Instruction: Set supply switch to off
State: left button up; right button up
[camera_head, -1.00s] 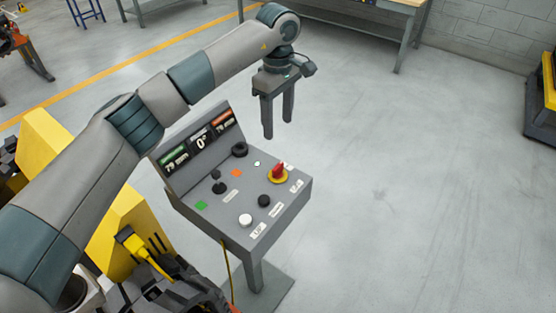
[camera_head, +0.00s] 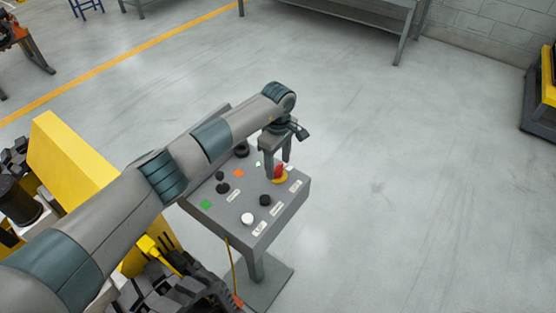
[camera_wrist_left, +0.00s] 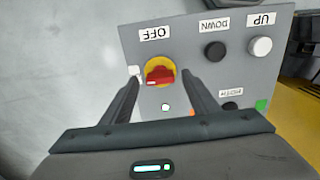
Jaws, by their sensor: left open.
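The supply switch is a red handle on a yellow round base (camera_head: 279,175) on the top of a grey control box (camera_head: 285,205). It also shows in the left wrist view (camera_wrist_left: 160,75), beside a white label reading OFF (camera_wrist_left: 155,33). The red handle lies roughly crosswise in that view, turned away from the OFF label. My left gripper (camera_head: 277,170) is open, with its fingers pointing down at the switch. In the left wrist view the open fingers (camera_wrist_left: 161,88) stand on either side of the handle; whether they touch it I cannot tell. My right gripper is not in view.
A black button (camera_wrist_left: 214,51) labelled DOWN and a white button (camera_wrist_left: 260,47) labelled UP sit beside the switch. A black joystick (camera_head: 222,186) and a green patch (camera_head: 206,204) are further left on the panel. Open floor lies to the right.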

pick_arm(q)
jog(key=shift+f, duration=0.2)
jog(key=c, duration=1.1)
jog(key=shift+o, duration=0.2)
